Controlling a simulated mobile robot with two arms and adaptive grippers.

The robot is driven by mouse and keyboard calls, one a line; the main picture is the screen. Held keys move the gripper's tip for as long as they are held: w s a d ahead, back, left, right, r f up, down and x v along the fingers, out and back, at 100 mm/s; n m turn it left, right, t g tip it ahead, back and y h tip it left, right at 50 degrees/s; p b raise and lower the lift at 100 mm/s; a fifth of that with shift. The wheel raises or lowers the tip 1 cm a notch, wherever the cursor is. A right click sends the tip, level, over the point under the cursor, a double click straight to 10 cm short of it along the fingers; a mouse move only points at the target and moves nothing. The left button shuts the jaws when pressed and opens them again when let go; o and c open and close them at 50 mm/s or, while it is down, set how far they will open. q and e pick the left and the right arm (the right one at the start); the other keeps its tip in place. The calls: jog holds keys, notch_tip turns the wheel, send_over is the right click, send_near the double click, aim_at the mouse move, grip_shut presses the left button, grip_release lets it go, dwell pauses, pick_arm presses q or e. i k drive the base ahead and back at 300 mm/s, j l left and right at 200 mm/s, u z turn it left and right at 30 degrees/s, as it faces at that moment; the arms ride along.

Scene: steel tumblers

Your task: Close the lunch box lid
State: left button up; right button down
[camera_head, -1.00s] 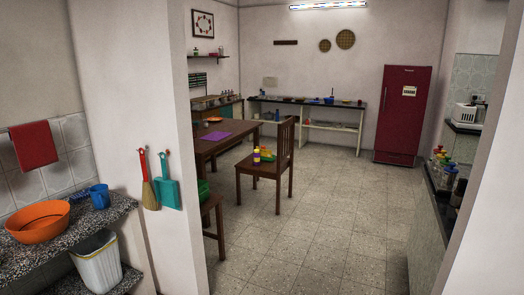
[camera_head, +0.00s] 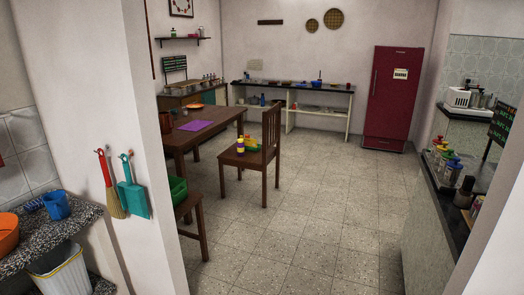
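I cannot make out a lunch box for certain in this view. Small colourful items (camera_head: 252,144), yellow and green with a purple-capped one, sit on the seat of the wooden chair (camera_head: 270,160), but they are too small to identify. A green container (camera_head: 177,188) sits on a lower seat at the near end of the dining table (camera_head: 215,127); its lid state is unclear. Neither of my grippers is in view.
A wall edge (camera_head: 150,245) stands close on the left, with a brush and dustpan (camera_head: 133,199) hanging on it. A counter (camera_head: 428,210) with bottles lines the right. The tiled floor (camera_head: 300,230) between is clear. A red fridge (camera_head: 393,98) stands at the back.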

aim_at(248, 142)
jog(key=i+j, duration=0.1)
jog(key=i, duration=1.9)
jog(key=i+l, duration=0.15)
jog(key=i, duration=0.45)
jog(key=i+l, duration=0.15)
jog(key=i, duration=0.45)
jog(key=i+l, duration=0.1)
jog(key=i, duration=0.55)
jog(key=i+j+u, duration=0.1)
jog(key=i+u, duration=0.95)
jog(key=u, duration=0.15)
jog(key=i+l+u, duration=0.25)
jog(key=u, duration=0.15)
